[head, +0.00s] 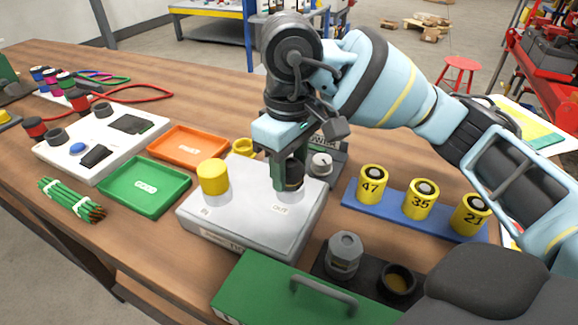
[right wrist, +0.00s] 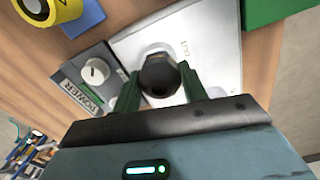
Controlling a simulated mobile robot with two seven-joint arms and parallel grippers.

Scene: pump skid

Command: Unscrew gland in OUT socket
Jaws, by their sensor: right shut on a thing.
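The white pump box (head: 245,228) stands on the wooden bench with sockets labelled IN and OUT. A yellow cap (head: 213,177) sits upright at the IN side. A dark gland (head: 292,178) stands at the OUT socket, partly hidden by my fingers in the head view. My right gripper (head: 290,170) points down over it, shut on the gland. In the right wrist view the dark round gland (right wrist: 160,78) sits between the two green fingers, next to the OUT label. Whether its thread is still engaged cannot be told. My left gripper is not in view.
A blue rack (head: 405,216) with yellow numbered cylinders is at the right. A grey hex fitting (head: 344,252) and a dark ring (head: 398,280) stand in front, behind a green case (head: 270,290). A POWER knob unit (head: 322,164) is close behind the gripper. Green (head: 130,196) and orange (head: 190,140) trays lie left.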

